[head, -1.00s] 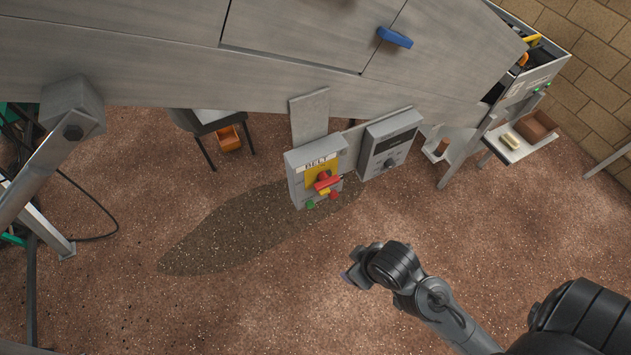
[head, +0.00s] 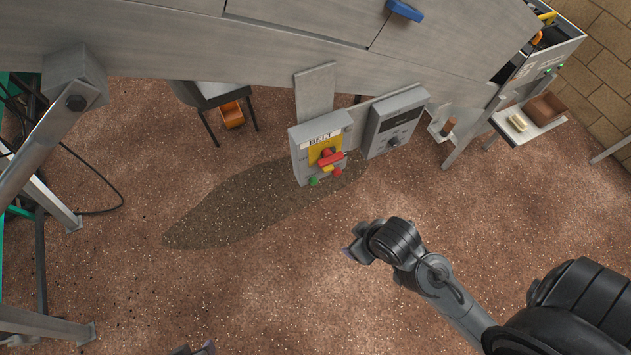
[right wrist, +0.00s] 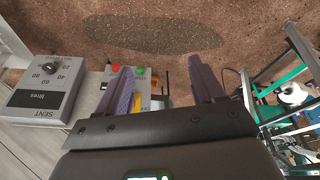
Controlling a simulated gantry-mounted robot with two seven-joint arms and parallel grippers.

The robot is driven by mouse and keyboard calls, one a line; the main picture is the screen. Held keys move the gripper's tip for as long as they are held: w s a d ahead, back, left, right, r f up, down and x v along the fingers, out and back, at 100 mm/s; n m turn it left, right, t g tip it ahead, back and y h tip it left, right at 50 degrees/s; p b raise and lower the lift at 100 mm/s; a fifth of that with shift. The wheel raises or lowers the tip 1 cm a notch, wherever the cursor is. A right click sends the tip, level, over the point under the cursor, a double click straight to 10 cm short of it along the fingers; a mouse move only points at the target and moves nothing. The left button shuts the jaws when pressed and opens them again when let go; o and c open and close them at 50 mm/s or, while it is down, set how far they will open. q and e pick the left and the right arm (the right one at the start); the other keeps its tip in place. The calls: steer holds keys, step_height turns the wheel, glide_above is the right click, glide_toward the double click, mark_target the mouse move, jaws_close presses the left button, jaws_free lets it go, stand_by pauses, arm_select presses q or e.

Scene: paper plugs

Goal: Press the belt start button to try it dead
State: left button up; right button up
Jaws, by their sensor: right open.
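The grey belt control box (head: 320,150), labelled BELT, hangs under the metal frame. Its green button (head: 313,181) is low on the left of its face, with a red button (head: 337,171) to the right. Above them a red switch (head: 328,158) sits on a yellow plate. My right gripper (head: 352,251) is below and right of the box in the head view, apart from it. In the right wrist view its fingers (right wrist: 163,88) are spread and empty; the left finger partly covers the box. A dark tip, apparently my left gripper (head: 192,349), shows at the bottom edge; its jaws are unclear.
A grey dial box (head: 393,122) hangs right of the belt box and also shows in the right wrist view (right wrist: 45,88). An angled metal leg (head: 45,150) stands at left, with a black cable beside it. The floor below the boxes is clear, with a dark stain.

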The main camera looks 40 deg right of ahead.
steer(key=shift+c, duration=0.5)
jaws_close()
stand_by(1.4)
